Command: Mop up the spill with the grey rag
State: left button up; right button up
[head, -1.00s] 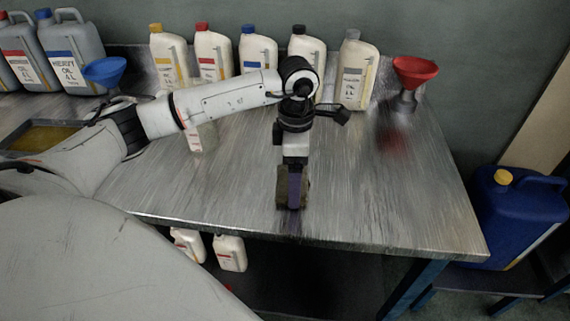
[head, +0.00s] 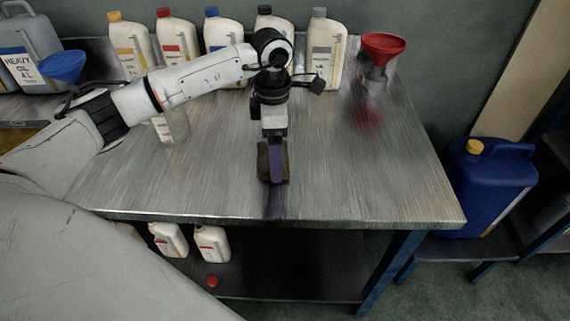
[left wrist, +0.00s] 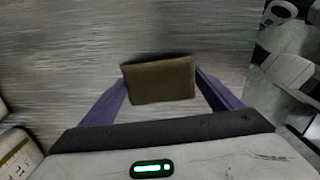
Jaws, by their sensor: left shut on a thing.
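My left gripper (head: 272,172) hangs down over the front middle of the metal workbench (head: 350,190). Its purple fingers are shut on a brownish-grey rag (left wrist: 160,82), which looks like a thick rectangular pad in the left wrist view. The rag (head: 263,160) is at or just above the bench top; I cannot tell whether it touches. No spill can be clearly told from the streaks and reflections on the bench. A dark streak lies in front of the gripper, perhaps a reflection. My right gripper is not in view.
Several capped oil bottles (head: 325,60) stand along the back. A red funnel (head: 383,46) is at back right and a blue funnel (head: 63,67) at left. A blue jerrycan (head: 485,190) is beyond the right edge.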

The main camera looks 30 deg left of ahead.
aim_at(266, 147)
pick_arm(q)
jog(key=a, duration=0.1)
jog(key=w+a, duration=0.1)
jog(key=a, duration=0.1)
jog(key=shift+w+a, duration=0.2)
jog(key=shift+a, duration=0.05)
jog(key=d+p, duration=0.1)
jog(key=d, duration=0.9)
jog(key=shift+s+a, duration=0.35)
jog(key=shift+a, duration=0.5)
jog(key=shift+s+a, duration=0.3)
jog(key=shift+a, duration=0.5)
jog(key=shift+s+a, duration=0.35)
jog(key=shift+a, duration=0.5)
notch_tip(266, 147, up, 7)
jog(key=p, duration=0.5)
jog(key=shift+r, duration=0.1)
